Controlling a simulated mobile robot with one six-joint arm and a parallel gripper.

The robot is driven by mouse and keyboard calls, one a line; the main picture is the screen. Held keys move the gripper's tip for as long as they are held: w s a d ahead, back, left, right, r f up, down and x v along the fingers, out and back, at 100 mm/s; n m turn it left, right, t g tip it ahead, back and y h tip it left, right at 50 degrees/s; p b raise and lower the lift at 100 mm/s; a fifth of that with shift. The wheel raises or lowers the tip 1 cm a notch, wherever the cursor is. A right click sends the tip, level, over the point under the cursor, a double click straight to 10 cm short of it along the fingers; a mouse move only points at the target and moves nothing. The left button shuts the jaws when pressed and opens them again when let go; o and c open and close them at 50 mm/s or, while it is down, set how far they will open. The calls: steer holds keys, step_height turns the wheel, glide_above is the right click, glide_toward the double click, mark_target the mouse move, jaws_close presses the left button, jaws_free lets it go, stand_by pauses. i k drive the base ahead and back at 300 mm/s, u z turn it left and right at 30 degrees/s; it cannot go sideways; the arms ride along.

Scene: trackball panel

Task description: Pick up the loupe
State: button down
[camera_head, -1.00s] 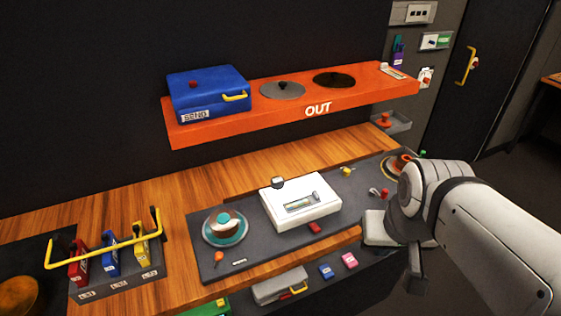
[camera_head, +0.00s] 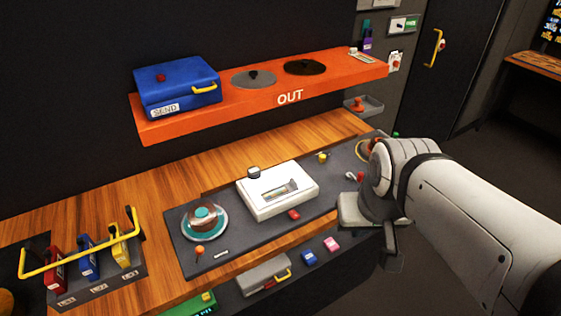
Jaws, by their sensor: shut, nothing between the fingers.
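A small dark, cap-like piece with a pale top (camera_head: 253,172) stands at the back edge of the white box (camera_head: 290,205) on the grey mat; it may be the loupe, but it is too small to be sure. My gripper (camera_head: 391,260) is at the right, by the front edge of the bench and well to the right of that piece. It is shut and holds nothing. My own wrist and arm partly hide it, and its fingertips are not clear.
A round plate with a brown and teal piece (camera_head: 204,222) is left of the white box. A yellow-handled rack (camera_head: 100,285) stands farther left. The orange OUT shelf (camera_head: 230,112), carrying a blue case (camera_head: 178,88), overhangs the back. Small parts lie around the mat.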

mark_target(254, 174)
steer(key=z, duration=0.35)
steer(key=k, duration=0.9)
steer(key=u, duration=0.65)
steer(key=i, duration=1)
steer(key=u, duration=0.05)
